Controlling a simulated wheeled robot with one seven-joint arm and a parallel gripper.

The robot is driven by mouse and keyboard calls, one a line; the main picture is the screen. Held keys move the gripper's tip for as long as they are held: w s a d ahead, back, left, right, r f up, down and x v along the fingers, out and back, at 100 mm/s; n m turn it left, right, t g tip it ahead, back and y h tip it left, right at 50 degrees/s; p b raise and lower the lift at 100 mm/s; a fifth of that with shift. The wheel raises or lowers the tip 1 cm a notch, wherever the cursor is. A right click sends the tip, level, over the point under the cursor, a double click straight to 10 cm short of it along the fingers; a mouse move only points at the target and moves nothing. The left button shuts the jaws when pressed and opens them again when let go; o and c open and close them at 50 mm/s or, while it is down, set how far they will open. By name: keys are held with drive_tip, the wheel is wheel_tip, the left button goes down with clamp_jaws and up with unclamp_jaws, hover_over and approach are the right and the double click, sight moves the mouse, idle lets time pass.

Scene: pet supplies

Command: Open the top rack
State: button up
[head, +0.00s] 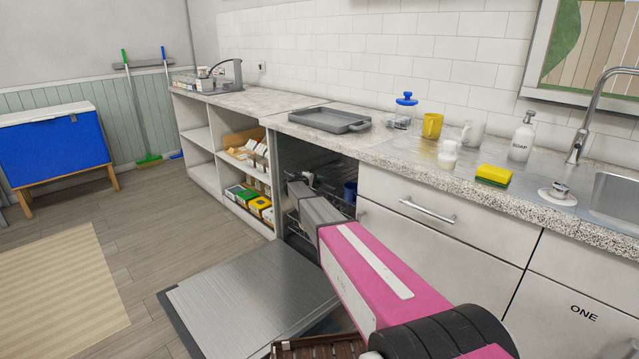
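The dishwasher stands open under the counter, and its metal door (245,295) lies folded down over the floor. The top rack (330,185) shows partly inside the dark opening, with a blue cup (350,191) at its right side. My pink and grey arm reaches from the lower right to the opening. My gripper (297,184) is at the front left of the opening, near the top rack. It is small and partly hidden by my wrist, so I cannot tell whether its fingers are open or touch the rack. Much of the rack is hidden by my arm.
The counter above holds a grey tray (330,119), a yellow mug (432,125), a soap bottle (522,137) and a sponge (493,175). Open shelves (203,170) stand left of the dishwasher, and a closed drawer (440,223) is right. Floor left of the door is clear.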

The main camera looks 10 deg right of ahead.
drive_tip(key=shift+w+d+f, duration=0.15)
drive_tip(key=shift+w+d, duration=0.2)
drive_tip(key=shift+d, duration=0.25)
clamp_jaws()
drive_tip(key=s+a, duration=1)
drive_tip(key=a, duration=0.4)
drive_tip(key=s+a, duration=1.1)
drive_tip(key=a, duration=0.4)
unclamp_jaws()
drive_tip(key=v, duration=1)
drive_tip(key=shift+s+a, duration=0.2)
drive_tip(key=shift+a, duration=0.1)
